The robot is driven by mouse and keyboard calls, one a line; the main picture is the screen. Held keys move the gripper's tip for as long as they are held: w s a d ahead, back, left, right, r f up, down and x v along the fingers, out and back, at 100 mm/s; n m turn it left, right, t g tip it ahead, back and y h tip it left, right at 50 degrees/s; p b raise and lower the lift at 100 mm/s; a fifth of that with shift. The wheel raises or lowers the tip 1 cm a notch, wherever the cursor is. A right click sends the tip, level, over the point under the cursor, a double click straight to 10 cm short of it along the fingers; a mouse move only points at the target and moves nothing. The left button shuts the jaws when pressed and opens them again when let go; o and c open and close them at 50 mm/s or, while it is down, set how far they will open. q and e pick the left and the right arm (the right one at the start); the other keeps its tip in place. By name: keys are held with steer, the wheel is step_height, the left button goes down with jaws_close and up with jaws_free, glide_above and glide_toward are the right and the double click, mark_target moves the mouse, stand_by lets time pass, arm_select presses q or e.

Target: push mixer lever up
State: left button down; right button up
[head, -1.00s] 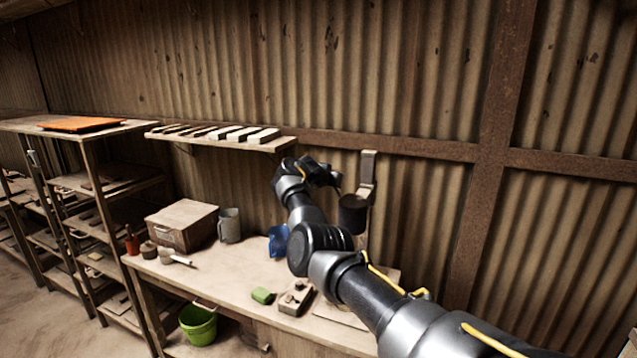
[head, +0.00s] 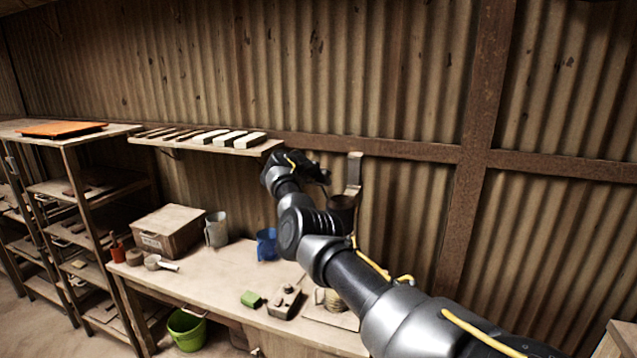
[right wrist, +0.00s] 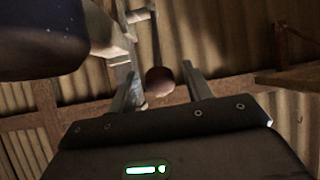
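The mixer stands against the wall, with a grey upright post (head: 354,168) and a dark cylinder (head: 341,205). My right gripper (head: 318,172) is just left of the post, above the table; its fingers are hard to make out in the head view. In the right wrist view, the mixer lever's round brown knob (right wrist: 160,80) shows on a thin rod, in line with the gap between the two spread fingers of the right gripper (right wrist: 162,90). Whether a finger touches the knob cannot be told. The gripper looks open. My left gripper is not in view.
A shelf with tiles (head: 230,139) is left of the gripper. A dark rounded body (right wrist: 40,35) fills the wrist view's upper left.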

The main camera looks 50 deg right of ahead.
steer(key=shift+s+a+b, duration=0.1)
steer(key=shift+a+b, duration=0.25)
steer(key=shift+b, duration=0.05)
steer(key=b+v, duration=0.4)
steer(key=v, duration=0.6)
steer(key=shift+r+b, duration=0.2)
steer(key=shift+b, duration=0.2)
steer(key=shift+d, duration=0.1)
